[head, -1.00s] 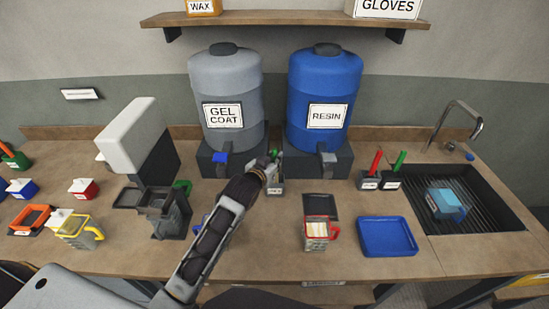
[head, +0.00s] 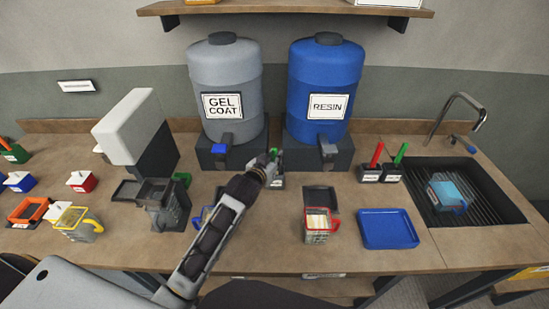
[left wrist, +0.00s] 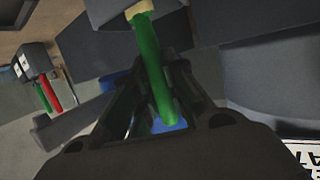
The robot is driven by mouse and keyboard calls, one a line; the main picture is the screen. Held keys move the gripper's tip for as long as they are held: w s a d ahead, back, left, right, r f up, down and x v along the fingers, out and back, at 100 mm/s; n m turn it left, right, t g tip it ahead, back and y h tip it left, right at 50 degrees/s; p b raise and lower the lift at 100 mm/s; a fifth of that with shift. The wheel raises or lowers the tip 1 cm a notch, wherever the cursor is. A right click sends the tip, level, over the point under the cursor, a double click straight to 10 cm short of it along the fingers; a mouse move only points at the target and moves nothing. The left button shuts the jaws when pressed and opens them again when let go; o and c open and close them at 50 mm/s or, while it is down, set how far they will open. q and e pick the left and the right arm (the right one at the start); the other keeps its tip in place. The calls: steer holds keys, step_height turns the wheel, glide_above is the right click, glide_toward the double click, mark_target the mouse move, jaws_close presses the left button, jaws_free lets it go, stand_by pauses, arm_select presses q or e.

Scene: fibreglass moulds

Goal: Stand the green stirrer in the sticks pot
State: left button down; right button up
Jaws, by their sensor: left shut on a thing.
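My left gripper (head: 272,163) is shut on the green stirrer (left wrist: 150,65), in front of the gap between the two drums. In the left wrist view the stirrer runs between the fingers, with a pale tip at the top. In the head view only a bit of green shows beside the fingertips. A small dark pot with a white label (head: 278,183) stands just below and behind the gripper, partly hidden by it. Its label is too small to read, and I cannot tell whether the stirrer touches it. My right gripper is not in view.
The gel coat drum (head: 226,75) and resin drum (head: 327,80) stand behind on dark bases with taps. Two pots with a red stick (head: 376,154) and a green stick (head: 401,153) stand right. A blue tray (head: 388,229) and red-handled mug (head: 318,226) stand nearer.

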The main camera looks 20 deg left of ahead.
arm_select(q)
steer(key=c, duration=1.4)
jaws_free()
steer(key=shift+o, duration=0.2)
steer(key=v, duration=1.2)
